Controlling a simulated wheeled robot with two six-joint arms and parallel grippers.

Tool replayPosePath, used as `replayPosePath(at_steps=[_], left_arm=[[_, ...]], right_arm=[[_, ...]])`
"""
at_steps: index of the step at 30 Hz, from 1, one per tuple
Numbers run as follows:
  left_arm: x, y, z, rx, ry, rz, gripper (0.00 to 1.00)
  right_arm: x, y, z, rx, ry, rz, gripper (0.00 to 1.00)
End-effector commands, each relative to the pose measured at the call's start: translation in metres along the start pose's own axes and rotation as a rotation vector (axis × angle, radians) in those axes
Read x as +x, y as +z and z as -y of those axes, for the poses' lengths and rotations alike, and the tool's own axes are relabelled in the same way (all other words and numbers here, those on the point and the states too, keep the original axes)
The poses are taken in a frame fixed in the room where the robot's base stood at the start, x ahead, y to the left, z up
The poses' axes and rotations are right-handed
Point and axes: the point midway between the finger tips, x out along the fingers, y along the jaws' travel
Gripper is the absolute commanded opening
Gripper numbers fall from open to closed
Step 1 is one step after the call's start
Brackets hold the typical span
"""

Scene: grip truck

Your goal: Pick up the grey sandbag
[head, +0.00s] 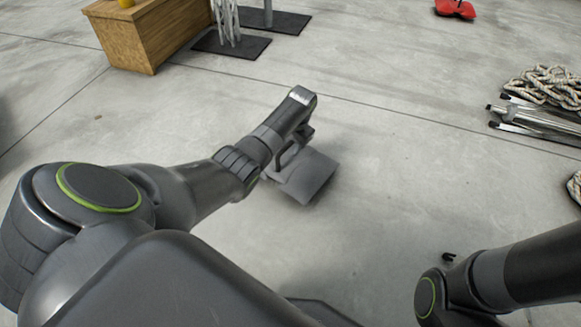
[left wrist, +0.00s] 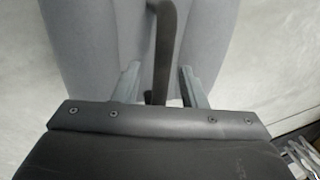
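The grey sandbag (head: 308,177) lies on the concrete floor near the middle of the head view, partly hidden by my left arm. Its dark handle loop (head: 283,158) stands up from it. My left gripper (head: 302,134) is above the bag. In the left wrist view, the two fingers of my left gripper (left wrist: 159,72) are apart, with the dark handle strap (left wrist: 164,30) running between them. Clear space shows on both sides of the strap. The grey bag (left wrist: 88,40) fills the middle behind it. My right gripper is not visible; only part of my right arm shows.
A wooden crate (head: 150,40) and dark base plates (head: 232,43) stand at the upper left. A red bag (head: 455,8) lies far back. Coiled rope (head: 548,85) and metal stands (head: 532,122) lie at the right. The floor around the sandbag is clear.

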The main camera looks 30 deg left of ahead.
Motion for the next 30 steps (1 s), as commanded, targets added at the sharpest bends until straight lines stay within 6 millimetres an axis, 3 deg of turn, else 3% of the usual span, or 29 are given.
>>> replayPosePath(at_steps=[8,18,30], left_arm=[[0.001,-0.0003,0.0004,0.0,0.0,-0.001,0.38],[0.0011,-0.0003,0.0003,0.0,0.0,-0.001,0.0],[0.0013,-0.0002,0.0001,0.0,0.0,0.0,0.0]], right_arm=[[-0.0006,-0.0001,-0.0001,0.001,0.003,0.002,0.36],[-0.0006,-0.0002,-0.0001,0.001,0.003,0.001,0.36],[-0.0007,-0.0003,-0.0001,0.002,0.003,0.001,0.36]])
